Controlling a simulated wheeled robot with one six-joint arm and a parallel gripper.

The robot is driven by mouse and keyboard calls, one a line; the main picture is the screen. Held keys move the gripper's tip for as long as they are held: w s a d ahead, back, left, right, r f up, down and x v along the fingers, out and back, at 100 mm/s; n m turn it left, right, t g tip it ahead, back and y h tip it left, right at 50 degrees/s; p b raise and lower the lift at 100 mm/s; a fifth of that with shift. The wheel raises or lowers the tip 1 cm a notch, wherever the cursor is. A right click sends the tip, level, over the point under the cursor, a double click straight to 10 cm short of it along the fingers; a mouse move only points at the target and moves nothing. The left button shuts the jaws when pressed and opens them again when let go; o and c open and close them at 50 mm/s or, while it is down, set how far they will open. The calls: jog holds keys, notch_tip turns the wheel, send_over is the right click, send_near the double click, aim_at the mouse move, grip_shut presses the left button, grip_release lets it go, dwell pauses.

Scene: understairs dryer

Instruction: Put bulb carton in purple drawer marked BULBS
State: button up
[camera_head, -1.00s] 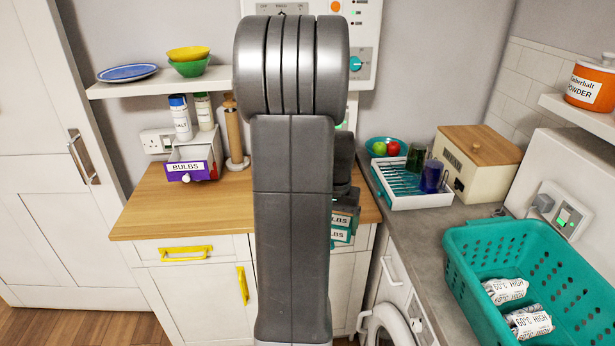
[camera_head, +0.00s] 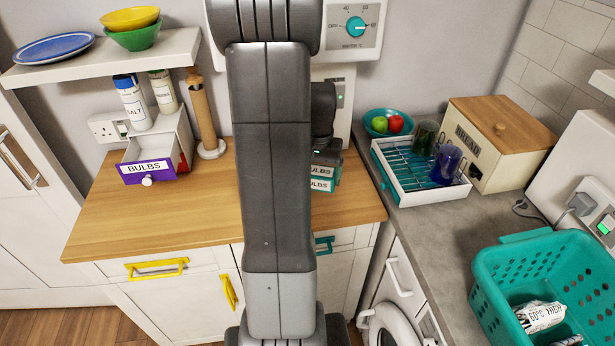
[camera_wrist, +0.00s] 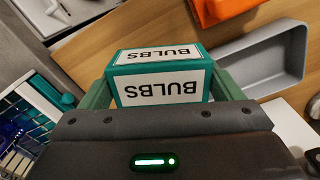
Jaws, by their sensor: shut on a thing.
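The bulb carton (camera_head: 321,179) is teal with white BULBS labels. In the wrist view the carton (camera_wrist: 160,85) sits between the two green fingers of my gripper (camera_wrist: 163,92), which is shut on it. In the head view my arm hides most of the gripper, and the carton shows just right of the arm, over the wooden worktop. The purple drawer (camera_head: 162,179) marked BULBS is pulled out of a small white unit on the left of the worktop, left of the carton. Its visible inside looks empty.
A salt shaker (camera_head: 131,103) and another shaker stand on the drawer unit, beside a wooden roll holder (camera_head: 204,120). A shelf (camera_head: 110,62) with bowls hangs above. In the wrist view a grey tray (camera_wrist: 262,62) and an orange object (camera_wrist: 220,8) lie beyond the carton. A dish rack (camera_head: 405,188) stands right.

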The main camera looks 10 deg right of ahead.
notch_tip(320, 180, down, 7)
jog(key=shift+f+p, duration=0.15)
jog(key=shift+p, duration=0.25)
jog(key=shift+f, duration=0.1)
jog(key=shift+f+b, duration=0.15)
jog(key=shift+b, duration=0.15)
jog(key=o, duration=0.8)
